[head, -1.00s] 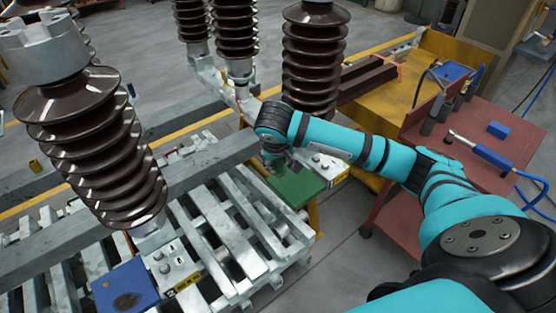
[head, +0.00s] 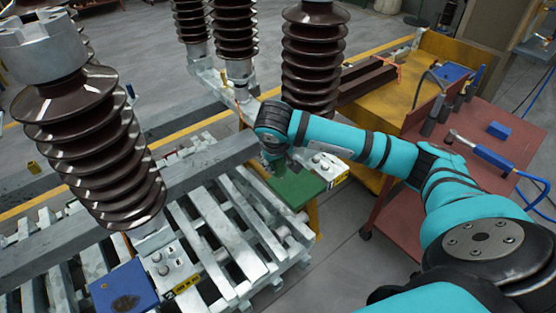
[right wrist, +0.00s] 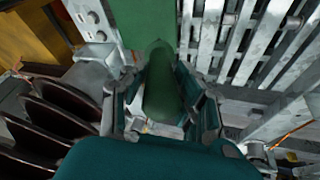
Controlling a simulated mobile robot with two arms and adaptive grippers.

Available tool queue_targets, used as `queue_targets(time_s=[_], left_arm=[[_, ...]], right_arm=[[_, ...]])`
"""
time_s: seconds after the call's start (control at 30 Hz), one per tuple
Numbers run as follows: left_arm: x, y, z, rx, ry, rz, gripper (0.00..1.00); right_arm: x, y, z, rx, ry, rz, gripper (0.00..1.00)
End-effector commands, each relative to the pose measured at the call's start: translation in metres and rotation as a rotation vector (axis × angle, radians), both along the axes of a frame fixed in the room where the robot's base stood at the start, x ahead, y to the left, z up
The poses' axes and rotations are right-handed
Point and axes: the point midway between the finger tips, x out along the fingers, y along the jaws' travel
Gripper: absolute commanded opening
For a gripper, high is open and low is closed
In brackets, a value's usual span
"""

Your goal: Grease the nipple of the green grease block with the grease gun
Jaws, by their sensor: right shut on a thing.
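The green grease block (head: 298,186) is a flat-topped green block at the right end of the slatted metal frame; it also shows at the top of the right wrist view (right wrist: 142,22). My right gripper (head: 274,164) is at the block's far left corner, pointing down. In the right wrist view the gripper (right wrist: 165,100) is shut on a rounded green body (right wrist: 160,85), apparently the grease gun. Its tip points toward the block. I cannot make out the nipple or whether the gun touches it. My left gripper is not in view.
Brown ribbed insulators (head: 95,145) stand on the frame (head: 215,235). A blue block (head: 124,288) with a dark round patch is at the lower left. A red trolley (head: 465,180) with a blue-handled tool (head: 482,152) and hose stands to the right.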

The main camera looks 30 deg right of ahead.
Motion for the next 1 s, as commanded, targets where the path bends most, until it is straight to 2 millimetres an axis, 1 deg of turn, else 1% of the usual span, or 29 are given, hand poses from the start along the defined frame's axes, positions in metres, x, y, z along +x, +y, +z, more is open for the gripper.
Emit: queue_targets(time_s=[0.37,1.0], left_arm=[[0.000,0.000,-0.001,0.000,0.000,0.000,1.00],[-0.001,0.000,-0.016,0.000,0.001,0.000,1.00]], right_arm=[[0.001,-0.001,0.000,0.000,-0.002,-0.001,0.00],[0.005,-0.005,-0.015,0.000,-0.001,-0.001,0.00]])
